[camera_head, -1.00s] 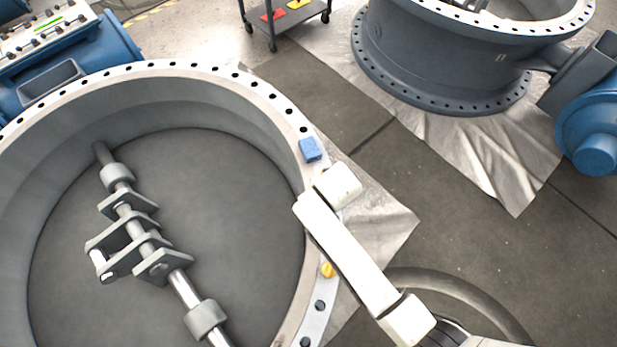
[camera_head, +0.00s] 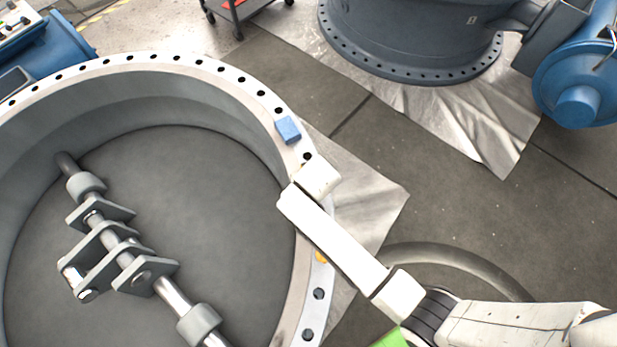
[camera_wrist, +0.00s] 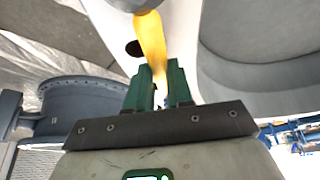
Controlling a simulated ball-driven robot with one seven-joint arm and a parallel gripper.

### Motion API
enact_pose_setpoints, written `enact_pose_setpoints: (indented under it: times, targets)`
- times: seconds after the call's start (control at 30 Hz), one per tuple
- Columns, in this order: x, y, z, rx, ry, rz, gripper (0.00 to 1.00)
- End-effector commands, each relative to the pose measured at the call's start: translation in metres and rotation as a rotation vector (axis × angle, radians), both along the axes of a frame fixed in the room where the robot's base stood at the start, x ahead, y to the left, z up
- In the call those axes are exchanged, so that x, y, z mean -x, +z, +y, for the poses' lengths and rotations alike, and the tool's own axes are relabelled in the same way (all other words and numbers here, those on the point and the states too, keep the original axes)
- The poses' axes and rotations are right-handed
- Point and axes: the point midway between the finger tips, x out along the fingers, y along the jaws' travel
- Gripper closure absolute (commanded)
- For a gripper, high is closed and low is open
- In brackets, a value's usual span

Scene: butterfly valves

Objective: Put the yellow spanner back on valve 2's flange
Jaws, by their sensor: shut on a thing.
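The yellow spanner (camera_wrist: 152,45) shows in the wrist view between the green fingertips of my gripper (camera_wrist: 160,88). My gripper is shut on it, and the spanner extends away from the fingers along the pale flange. In the head view only a small yellow patch of the spanner (camera_head: 321,256) shows at the flange beside my white arm. The near valve's flange (camera_head: 312,275) is a pale ring with bolt holes. My arm hides the gripper and most of the spanner there. I cannot tell whether the spanner touches the flange. No number is readable on this valve.
A blue block (camera_head: 288,130) lies on the near flange, beyond my arm. A dark second valve (camera_head: 410,40) with a blue actuator (camera_head: 578,85) stands at the upper right on silvery sheeting. A grey cart (camera_head: 240,12) is at the top. Floor between the valves is clear.

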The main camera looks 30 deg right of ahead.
Motion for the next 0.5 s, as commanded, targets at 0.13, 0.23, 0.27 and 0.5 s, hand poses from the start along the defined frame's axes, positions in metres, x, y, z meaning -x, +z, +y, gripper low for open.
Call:
enact_pose_setpoints:
  times: [0.13,0.23,0.27,0.5]
  targets:
    - [-0.0006,-0.0137,-0.0002,0.000,0.000,-0.001,1.00]
    - [-0.0007,-0.0155,-0.0004,0.000,-0.001,-0.002,1.00]
    - [-0.0007,-0.0155,-0.0004,0.000,-0.001,-0.002,1.00]
    - [-0.0006,-0.0150,-0.0001,0.001,0.000,-0.002,0.76]
